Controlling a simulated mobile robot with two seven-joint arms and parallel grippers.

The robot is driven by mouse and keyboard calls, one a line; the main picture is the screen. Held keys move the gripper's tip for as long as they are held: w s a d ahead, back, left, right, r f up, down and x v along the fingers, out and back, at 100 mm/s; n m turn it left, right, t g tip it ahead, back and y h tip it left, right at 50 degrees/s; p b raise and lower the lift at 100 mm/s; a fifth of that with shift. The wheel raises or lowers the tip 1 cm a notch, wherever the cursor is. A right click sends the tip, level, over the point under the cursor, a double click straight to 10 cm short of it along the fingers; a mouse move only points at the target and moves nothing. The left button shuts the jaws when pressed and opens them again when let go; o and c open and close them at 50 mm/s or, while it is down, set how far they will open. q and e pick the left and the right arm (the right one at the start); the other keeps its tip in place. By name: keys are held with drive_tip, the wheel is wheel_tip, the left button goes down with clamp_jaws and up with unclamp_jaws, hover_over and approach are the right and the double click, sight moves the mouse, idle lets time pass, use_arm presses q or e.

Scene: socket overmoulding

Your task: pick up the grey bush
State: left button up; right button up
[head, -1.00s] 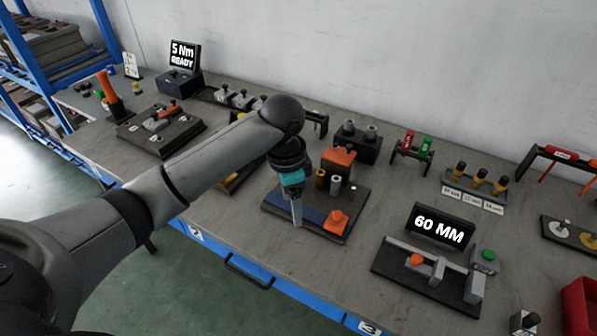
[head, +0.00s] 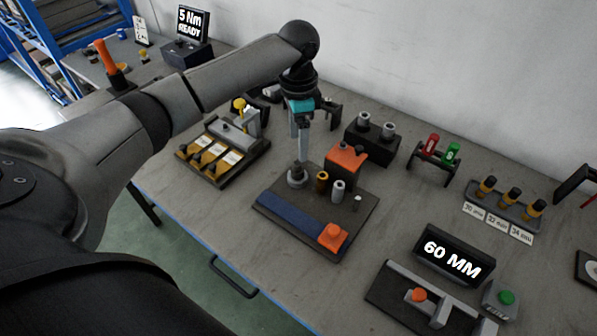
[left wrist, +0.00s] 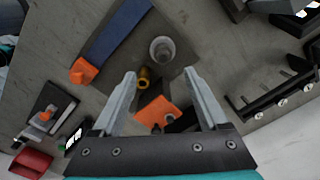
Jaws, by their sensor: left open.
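The grey bush (head: 338,189) stands upright on the dark work plate (head: 310,238), beside a brass bush (head: 322,181). My left gripper (head: 303,158) points down, open and empty, behind and to the left of the grey bush in the head view. It is above or near a grey flanged post (head: 296,179). In the left wrist view the open fingers (left wrist: 160,73) have the flanged post (left wrist: 162,49) beyond their tips. The brass bush (left wrist: 144,78) shows beside one finger. I cannot make out the grey bush there; that finger probably hides it. My right gripper is not in view.
An orange-topped block (head: 346,160) stands close behind the bushes. A blue strip (head: 287,214) and an orange piece (head: 332,236) lie on the plate's front. A black block with two grey cylinders (head: 371,138) stands behind. The 60 MM display (head: 454,256) is at the right.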

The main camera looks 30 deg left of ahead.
sight(297, 163)
use_arm(q)
wheel_tip(297, 163, down, 3)
drive_tip(key=shift+f, duration=0.15)
drive_tip(key=shift+f+b, duration=0.3)
drive_tip(key=shift+f, duration=0.55)
drive_tip(key=f, duration=0.2)
drive_tip(key=f+b, duration=0.1)
drive_tip(key=f, duration=0.1)
drive_tip(key=shift+w+a+f, duration=0.15)
drive_tip(key=shift+a+f, duration=0.05)
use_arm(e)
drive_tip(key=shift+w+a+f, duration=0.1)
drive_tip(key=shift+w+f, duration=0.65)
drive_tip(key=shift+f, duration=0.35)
use_arm(q)
drive_tip(key=shift+r, duration=0.1)
clamp_jaws()
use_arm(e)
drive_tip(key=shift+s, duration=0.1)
